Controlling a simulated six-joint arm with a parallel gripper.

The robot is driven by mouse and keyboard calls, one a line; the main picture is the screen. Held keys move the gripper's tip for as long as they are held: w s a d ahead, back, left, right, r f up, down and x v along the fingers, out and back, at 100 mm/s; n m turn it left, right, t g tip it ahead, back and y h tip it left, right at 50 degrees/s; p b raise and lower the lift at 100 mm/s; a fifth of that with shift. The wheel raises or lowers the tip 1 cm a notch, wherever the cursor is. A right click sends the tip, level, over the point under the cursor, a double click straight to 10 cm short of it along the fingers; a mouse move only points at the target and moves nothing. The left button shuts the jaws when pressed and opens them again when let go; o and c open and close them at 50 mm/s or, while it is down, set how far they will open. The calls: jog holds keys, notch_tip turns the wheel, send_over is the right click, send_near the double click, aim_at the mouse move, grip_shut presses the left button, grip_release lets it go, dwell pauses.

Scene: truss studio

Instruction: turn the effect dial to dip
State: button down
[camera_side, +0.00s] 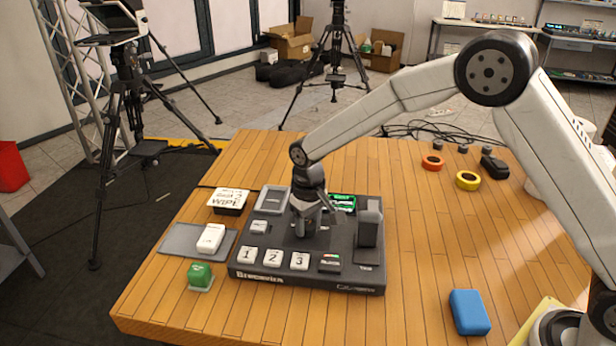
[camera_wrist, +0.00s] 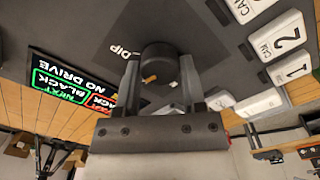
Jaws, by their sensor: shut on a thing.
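The effect dial (camera_wrist: 160,62) is a dark round knob on a black plate of the switcher console (camera_side: 358,289). A small orange mark shows on the dial's lower left in the wrist view. The white word DIP (camera_wrist: 123,52) is printed on the plate, left of and slightly above the dial in that view; the mark does not line up squarely with it. My gripper (camera_wrist: 160,84) is shut on the dial, one finger on each side. In the side view my gripper (camera_side: 308,226) points down over the console and hides most of the dial.
A tall dark lever (camera_side: 370,224) stands on the console's right. Numbered white buttons (camera_side: 273,258) line its front. A lit green display (camera_side: 342,201) is behind my gripper. A green block (camera_side: 200,273), grey tray (camera_side: 181,239) and WIPE-marked block (camera_side: 229,199) lie left; a blue block (camera_side: 469,312) lies right.

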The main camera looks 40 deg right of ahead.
aim_at(309, 226)
jog(key=m, duration=0.4)
jog(key=shift+m, duration=0.3)
jog(key=m, duration=0.4)
jog(key=shift+m, duration=0.3)
jog(key=shift+c, duration=0.9)
grip_release()
jog(key=shift+r, duration=3.9)
jog(key=shift+s, duration=0.15)
